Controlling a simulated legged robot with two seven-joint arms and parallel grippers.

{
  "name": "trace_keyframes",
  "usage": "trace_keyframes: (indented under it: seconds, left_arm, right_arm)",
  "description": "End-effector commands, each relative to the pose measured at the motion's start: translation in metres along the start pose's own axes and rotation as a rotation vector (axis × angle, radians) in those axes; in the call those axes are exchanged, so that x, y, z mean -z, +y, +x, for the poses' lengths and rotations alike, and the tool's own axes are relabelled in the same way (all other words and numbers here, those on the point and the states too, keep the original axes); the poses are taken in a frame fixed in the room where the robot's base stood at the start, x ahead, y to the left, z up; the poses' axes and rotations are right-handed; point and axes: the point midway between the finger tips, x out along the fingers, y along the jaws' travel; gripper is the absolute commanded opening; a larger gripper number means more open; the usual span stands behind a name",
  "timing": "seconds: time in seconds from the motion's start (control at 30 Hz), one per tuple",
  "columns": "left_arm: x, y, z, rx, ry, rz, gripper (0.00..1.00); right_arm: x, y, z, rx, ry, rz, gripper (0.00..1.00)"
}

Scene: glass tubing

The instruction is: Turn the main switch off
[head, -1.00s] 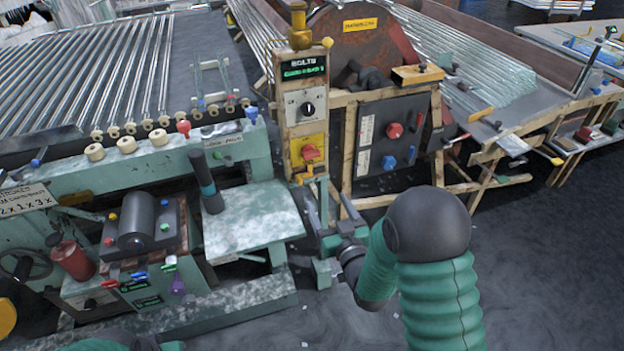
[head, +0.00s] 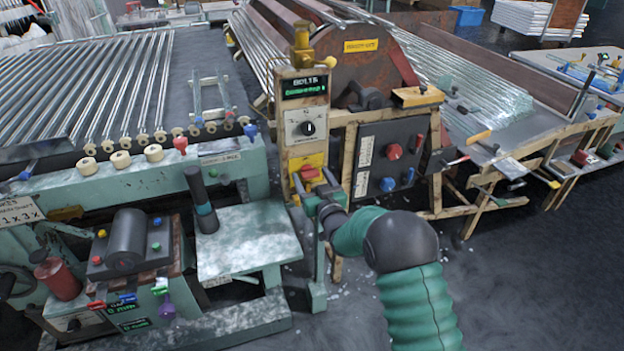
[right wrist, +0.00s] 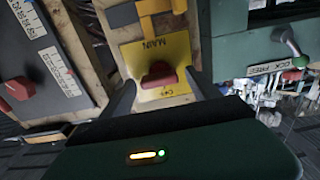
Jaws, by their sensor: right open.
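The main switch is a red knob (head: 309,173) on a yellow plate, low on the wooden post. In the right wrist view, the red knob (right wrist: 158,75) sits on the yellow plate (right wrist: 178,50) marked MAIN, which appears upside down. My right gripper (head: 318,190) is at the front of this plate, its fingers partly covering it. In the right wrist view, the open fingers of my right gripper (right wrist: 161,90) stand to either side of the knob, with gaps showing. I cannot tell how deep they reach around it. My left gripper is out of view.
A dial (head: 308,128) and a green-lit display (head: 304,87) sit above the switch. A dark panel (head: 388,158) with red and blue knobs stands to the right. A green machine table (head: 245,240) is close on the left. Open floor lies at the lower right.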

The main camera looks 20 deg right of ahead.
Motion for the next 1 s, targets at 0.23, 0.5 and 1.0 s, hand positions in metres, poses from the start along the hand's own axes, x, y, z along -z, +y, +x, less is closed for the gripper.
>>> trace_keyframes:
  seconds: [0.23, 0.5, 1.0]
  left_arm:
    - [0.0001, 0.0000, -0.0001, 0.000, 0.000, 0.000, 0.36]
    - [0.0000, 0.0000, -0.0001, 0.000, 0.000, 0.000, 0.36]
    - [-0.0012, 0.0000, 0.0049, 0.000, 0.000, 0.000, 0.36]
  right_arm:
    - [-0.0003, 0.0002, -0.0003, 0.000, 0.000, 0.000, 0.51]
    - [-0.0002, 0.0004, -0.0006, -0.001, 0.000, 0.000, 0.16]
    - [-0.0011, -0.0005, -0.0007, 0.000, 0.000, -0.097, 0.09]
